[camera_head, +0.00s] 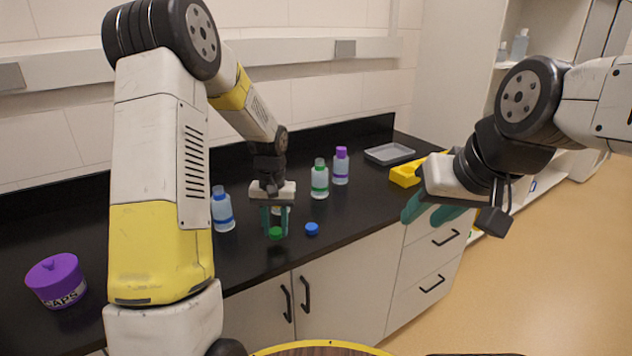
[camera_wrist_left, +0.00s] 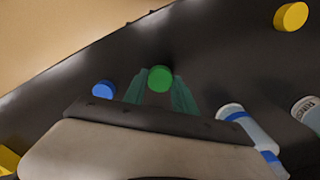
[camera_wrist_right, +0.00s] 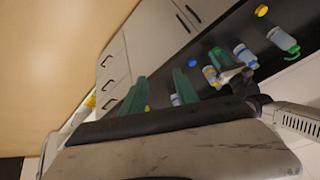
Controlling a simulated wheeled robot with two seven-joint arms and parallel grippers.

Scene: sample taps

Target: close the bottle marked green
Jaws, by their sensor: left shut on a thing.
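My left gripper (camera_head: 276,229) is shut on a green cap (camera_head: 275,233), low over the front of the black bench. The cap also shows between the fingertips in the left wrist view (camera_wrist_left: 160,78). The bottle with the green band (camera_head: 320,182) stands upright behind and to the right of this gripper, apart from it. Its top looks greenish, but I cannot tell clearly what is on it. My right gripper (camera_head: 428,210) is open and empty in front of the bench's right end; its spread fingers show in the right wrist view (camera_wrist_right: 160,92).
A blue cap (camera_head: 312,229) lies right of my left gripper. A blue-banded bottle (camera_head: 222,212) stands left of it, a purple-capped bottle (camera_head: 341,168) behind right. A purple jar (camera_head: 56,280) is far left; a grey tray (camera_head: 389,153) and yellow object (camera_head: 405,175) are right.

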